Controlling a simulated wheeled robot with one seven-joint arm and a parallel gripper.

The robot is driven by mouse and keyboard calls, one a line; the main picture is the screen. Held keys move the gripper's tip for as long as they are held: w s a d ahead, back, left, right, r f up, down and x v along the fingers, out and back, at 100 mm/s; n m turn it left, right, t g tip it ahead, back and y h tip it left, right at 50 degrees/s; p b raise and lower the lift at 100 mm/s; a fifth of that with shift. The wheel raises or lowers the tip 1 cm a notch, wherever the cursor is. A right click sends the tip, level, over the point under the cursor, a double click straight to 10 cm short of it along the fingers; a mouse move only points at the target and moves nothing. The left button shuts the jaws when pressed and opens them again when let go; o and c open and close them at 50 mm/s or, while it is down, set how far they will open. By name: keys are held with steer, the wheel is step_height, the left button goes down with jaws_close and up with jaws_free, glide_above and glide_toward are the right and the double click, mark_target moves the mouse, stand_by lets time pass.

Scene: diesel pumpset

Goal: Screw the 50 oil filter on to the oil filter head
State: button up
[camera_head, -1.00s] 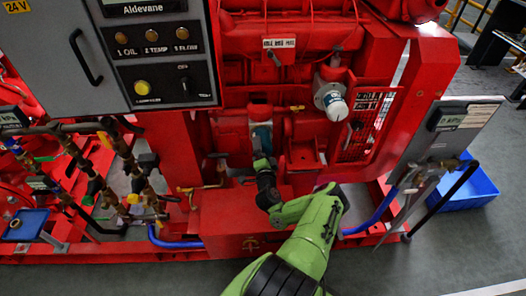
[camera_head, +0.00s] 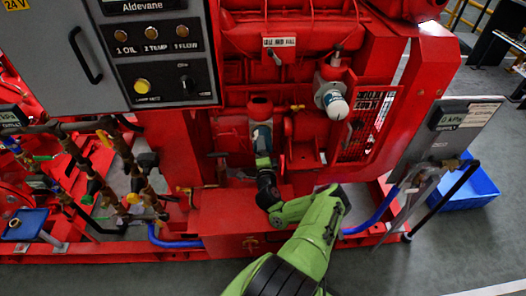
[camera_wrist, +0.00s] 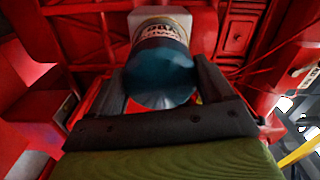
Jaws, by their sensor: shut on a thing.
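The oil filter (camera_head: 262,137) is a teal cylinder with white lettering, upright in front of the red engine in the head view. In the wrist view the filter (camera_wrist: 163,70) shows its round teal end toward me and a lettered pale band beyond. My gripper (camera_wrist: 160,82) is shut on it, with one dark finger on each side; my gripper (camera_head: 264,160) also shows below it in the head view.
A second, white filter (camera_head: 335,102) hangs on the engine to the right. The grey control panel (camera_head: 160,55) is at upper left, brass-fitted pipes (camera_head: 130,175) at left. A red frame bar stands right, with a gauge plate (camera_head: 455,130) and blue bin (camera_head: 470,188) beyond.

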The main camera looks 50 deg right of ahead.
steer(key=m, duration=0.5)
steer(key=shift+b, duration=0.35)
steer(key=m, duration=0.2)
steer(key=shift+f+m+b, duration=0.15)
steer(key=shift+m+b, duration=0.25)
steer(key=m+b, duration=0.1)
steer(key=m, duration=0.3)
steer(key=shift+m, duration=1.1)
steer(key=shift+m, duration=0.8)
steer(key=m+b, duration=0.1)
steer(key=m, duration=0.6)
steer(key=shift+b, duration=0.35)
